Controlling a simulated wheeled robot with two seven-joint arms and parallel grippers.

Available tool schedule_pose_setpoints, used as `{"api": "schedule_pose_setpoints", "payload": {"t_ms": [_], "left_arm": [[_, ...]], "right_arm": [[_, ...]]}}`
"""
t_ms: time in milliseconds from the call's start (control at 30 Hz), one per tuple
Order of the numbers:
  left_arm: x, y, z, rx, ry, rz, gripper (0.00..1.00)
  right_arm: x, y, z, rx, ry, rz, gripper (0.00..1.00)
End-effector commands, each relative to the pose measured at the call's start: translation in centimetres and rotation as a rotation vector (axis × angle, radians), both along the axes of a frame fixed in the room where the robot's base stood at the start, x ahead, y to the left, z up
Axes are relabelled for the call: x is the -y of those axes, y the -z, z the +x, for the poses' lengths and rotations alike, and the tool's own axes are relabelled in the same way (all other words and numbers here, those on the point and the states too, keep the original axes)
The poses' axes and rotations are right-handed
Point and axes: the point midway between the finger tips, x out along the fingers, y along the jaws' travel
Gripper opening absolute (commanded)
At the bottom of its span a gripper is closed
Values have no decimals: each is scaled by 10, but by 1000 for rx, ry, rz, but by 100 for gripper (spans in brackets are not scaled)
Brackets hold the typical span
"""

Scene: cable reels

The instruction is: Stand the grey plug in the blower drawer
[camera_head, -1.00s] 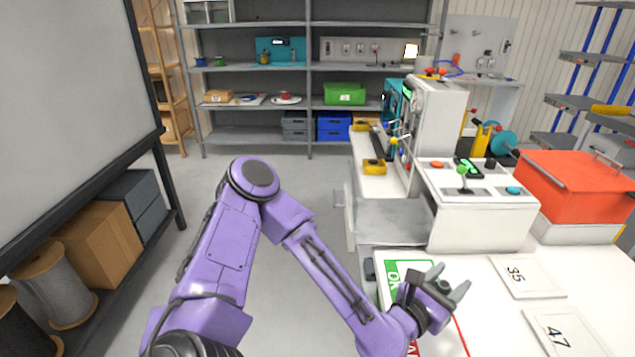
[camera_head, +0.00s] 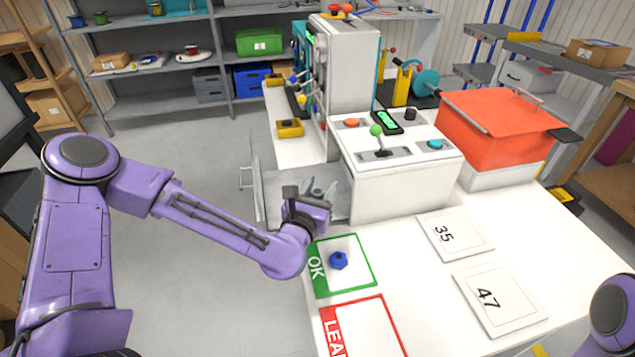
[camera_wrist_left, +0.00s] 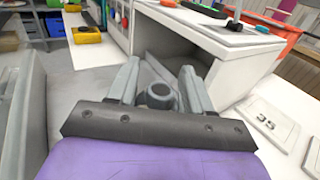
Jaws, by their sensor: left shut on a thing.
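My left gripper (camera_head: 319,190) is over the inner end of the pulled-out grey drawer (camera_head: 285,190), close to the white blower box (camera_head: 398,185). In the left wrist view its fingers (camera_wrist_left: 160,82) are shut on a grey, round-ended piece (camera_wrist_left: 159,97), which I take for the grey plug. The plug's lower part is hidden, and I cannot tell its height above the drawer floor. The drawer also shows at the left of the wrist view (camera_wrist_left: 88,88), and the box's dark opening lies just beyond the fingers. My right gripper is out of view.
A blue plug (camera_head: 338,261) stands on the green-edged OK mat (camera_head: 322,289). A red-edged mat (camera_head: 365,335) lies below it. Plates marked 35 (camera_head: 462,238) and 47 (camera_head: 505,305) lie to the right. A red-lidded box (camera_head: 500,125) stands behind; the drawer's front has a handle (camera_head: 246,178).

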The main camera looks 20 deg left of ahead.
Motion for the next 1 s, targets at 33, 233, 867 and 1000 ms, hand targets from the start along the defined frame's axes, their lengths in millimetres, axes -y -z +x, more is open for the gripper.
{"api": "schedule_pose_setpoints", "payload": {"t_ms": [33, 233, 867, 1000], "left_arm": [[-11, -2, 15, 14, -34, 3, 0], [-71, -40, 74, 19, -208, 3, 0], [-103, -8, 112, -4, -304, 6, 0], [-103, 16, 111, -5, -304, 7, 0]], "right_arm": [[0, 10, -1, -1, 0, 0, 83], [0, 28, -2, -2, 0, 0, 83], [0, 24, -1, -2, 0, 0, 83], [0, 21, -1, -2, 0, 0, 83]]}}
